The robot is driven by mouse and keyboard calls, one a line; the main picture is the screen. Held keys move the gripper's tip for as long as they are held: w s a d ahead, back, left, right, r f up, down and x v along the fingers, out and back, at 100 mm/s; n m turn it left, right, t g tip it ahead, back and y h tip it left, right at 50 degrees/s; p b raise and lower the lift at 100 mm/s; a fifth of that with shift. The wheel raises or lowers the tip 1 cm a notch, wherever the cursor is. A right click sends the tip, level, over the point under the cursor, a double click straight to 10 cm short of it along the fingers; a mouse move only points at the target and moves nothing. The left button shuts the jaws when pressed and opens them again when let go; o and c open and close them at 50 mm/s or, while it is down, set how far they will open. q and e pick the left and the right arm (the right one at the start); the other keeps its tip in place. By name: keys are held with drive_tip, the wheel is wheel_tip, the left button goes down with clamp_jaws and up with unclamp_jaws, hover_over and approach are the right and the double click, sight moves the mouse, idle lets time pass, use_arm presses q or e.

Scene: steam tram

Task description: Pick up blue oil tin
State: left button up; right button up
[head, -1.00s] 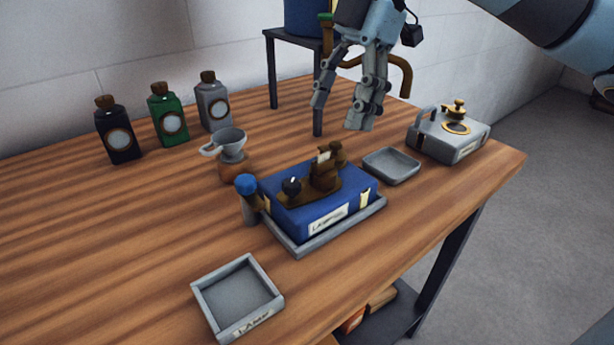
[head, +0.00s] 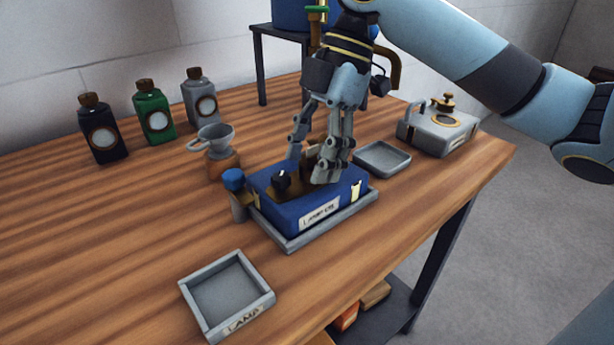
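The blue oil tin (head: 296,214) is a flat blue box with a "LAMP OIL" label. It sits on a grey tray (head: 340,222) and has brown fittings and a dark round knob on top. My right gripper (head: 308,173) points down over the tin, its fingers spread on either side of the brown top fitting. The fingers hide much of that fitting. I cannot tell whether they touch it. My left gripper is not in view.
A blue-capped piece (head: 235,184) stands at the tin's left, with a grey funnel (head: 216,140) behind. Black (head: 101,137), green (head: 154,122) and grey (head: 200,103) bottles stand further back. A small dish (head: 382,159), a grey can (head: 438,132) and an empty "LAMP" tray (head: 226,295) are nearby.

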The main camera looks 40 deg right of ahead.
drive_tip(key=c, duration=0.4)
clamp_jaws()
use_arm(q)
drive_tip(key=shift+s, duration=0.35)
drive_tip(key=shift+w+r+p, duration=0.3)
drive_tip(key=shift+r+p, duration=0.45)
drive_tip(key=shift+p, duration=0.05)
use_arm(e)
wheel_tip(320, 180, up, 10)
drive_tip(key=shift+r, duration=0.1)
